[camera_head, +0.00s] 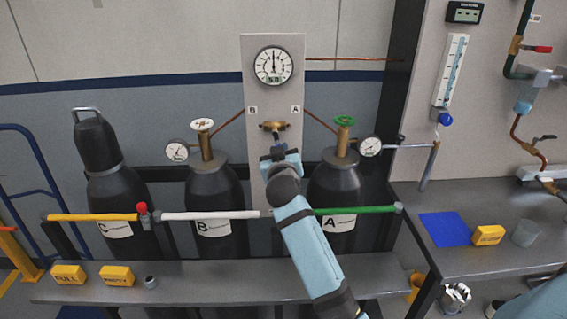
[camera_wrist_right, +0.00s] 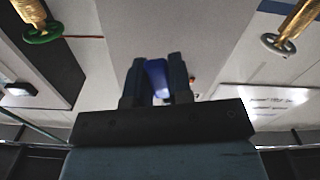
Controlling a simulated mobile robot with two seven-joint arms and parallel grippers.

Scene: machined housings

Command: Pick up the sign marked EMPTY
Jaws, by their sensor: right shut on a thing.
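Two yellow block signs stand on the front shelf at the left. The lettering is small: the left sign (camera_head: 68,275) seems to read FULL, and the one beside it (camera_head: 117,275) seems to read EMPTY. My right gripper (camera_head: 279,152) is far from both, up at the gauge panel in the middle. It is shut on a blue handle below a brass valve (camera_head: 273,126). In the right wrist view the blue handle (camera_wrist_right: 157,78) shows between the fingers (camera_wrist_right: 157,75). My left gripper is not in view.
Black cylinders C (camera_head: 110,185), B (camera_head: 217,215) and A (camera_head: 336,185) stand behind a coloured rail (camera_head: 209,215). A small metal cup (camera_head: 150,282) is right of the signs. Another yellow block (camera_head: 488,235) and a blue mat (camera_head: 445,229) lie on the right bench.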

